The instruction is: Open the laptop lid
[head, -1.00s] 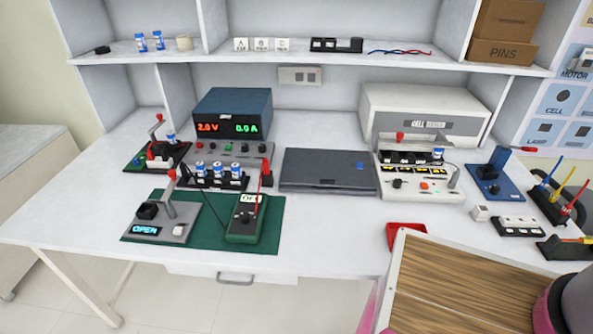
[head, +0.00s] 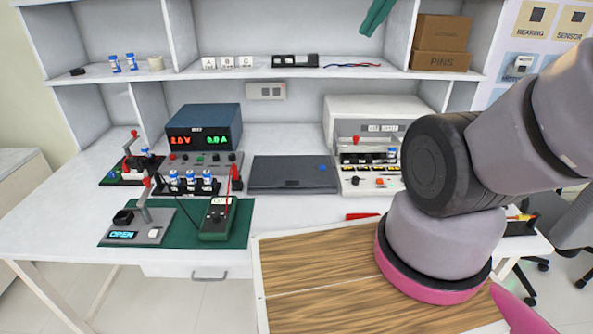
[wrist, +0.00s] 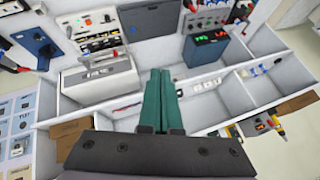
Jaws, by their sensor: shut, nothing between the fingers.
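The laptop (head: 293,174) is a dark grey slab lying closed and flat on the white bench, with a small blue mark on its lid. It also shows in the wrist view (wrist: 150,20), cut by the top edge. My gripper (head: 378,14) is up at the top of the head view, well above and apart from the laptop, and partly cut off by the frame. Its teal fingers also show in the wrist view (wrist: 160,82), pressed together with nothing between them.
A power supply (head: 203,128) stands left of the laptop and a white cell tester (head: 380,112) stands right of it. A shelf (head: 290,72) spans above them. A green mat (head: 175,236) with switch and meter lies front left.

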